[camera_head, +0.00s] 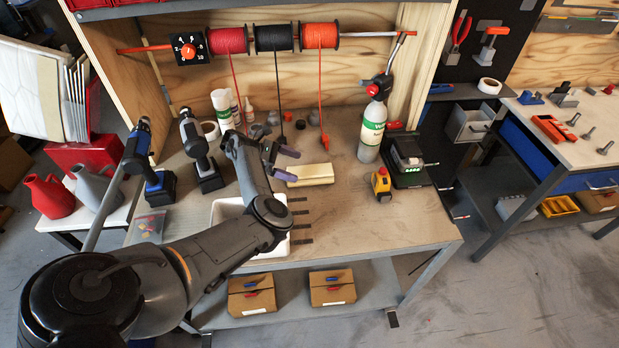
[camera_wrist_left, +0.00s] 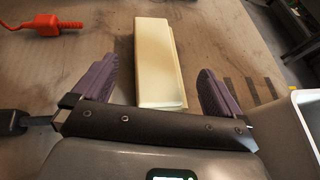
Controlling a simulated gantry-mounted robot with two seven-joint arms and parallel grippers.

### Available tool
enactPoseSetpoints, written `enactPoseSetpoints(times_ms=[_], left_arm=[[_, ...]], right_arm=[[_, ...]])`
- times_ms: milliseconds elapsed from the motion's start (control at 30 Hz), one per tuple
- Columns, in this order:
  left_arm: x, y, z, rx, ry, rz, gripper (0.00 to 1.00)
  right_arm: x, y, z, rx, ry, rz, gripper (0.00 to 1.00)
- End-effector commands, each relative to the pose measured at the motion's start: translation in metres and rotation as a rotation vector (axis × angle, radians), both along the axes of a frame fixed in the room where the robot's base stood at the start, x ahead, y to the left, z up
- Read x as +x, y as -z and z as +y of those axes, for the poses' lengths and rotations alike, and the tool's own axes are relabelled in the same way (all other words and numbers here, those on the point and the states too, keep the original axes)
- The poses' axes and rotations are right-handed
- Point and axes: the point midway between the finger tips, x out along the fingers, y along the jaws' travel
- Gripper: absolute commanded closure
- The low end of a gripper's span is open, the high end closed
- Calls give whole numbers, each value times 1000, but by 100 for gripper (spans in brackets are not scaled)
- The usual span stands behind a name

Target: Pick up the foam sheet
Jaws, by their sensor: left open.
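The foam sheet (camera_head: 311,175) is a pale yellow, flat block lying on the wooden workbench in the head view. In the left wrist view the foam sheet (camera_wrist_left: 157,62) lies lengthwise ahead, its near end close to the jaws. My left gripper (camera_head: 287,164) is just left of the sheet in the head view. In the left wrist view my left gripper (camera_wrist_left: 155,88) is open, with one purple finger on either side of the sheet's line. No finger visibly touches the sheet. My right gripper does not show.
A yellow tape measure (camera_head: 381,184), a green-labelled bottle (camera_head: 371,132) and a charger (camera_head: 407,160) stand right of the sheet. A white bin (camera_head: 222,212) is under my left arm. Spools (camera_head: 273,38) hang above.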

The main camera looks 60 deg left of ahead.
Motion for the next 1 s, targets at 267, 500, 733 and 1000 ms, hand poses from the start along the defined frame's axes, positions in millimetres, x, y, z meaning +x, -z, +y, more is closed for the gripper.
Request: enactPoseSetpoints(times_ms=[267, 500, 733, 1000], left_arm=[[26, 16, -19, -2, 1, -1, 0], [32, 20, -24, 0, 0, 0, 0], [32, 20, -23, 0, 0, 0, 20], [32, 20, -23, 0, 0, 0, 55]], right_arm=[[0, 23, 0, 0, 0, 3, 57], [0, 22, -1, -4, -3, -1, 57], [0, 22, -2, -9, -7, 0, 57], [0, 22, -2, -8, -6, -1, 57]])
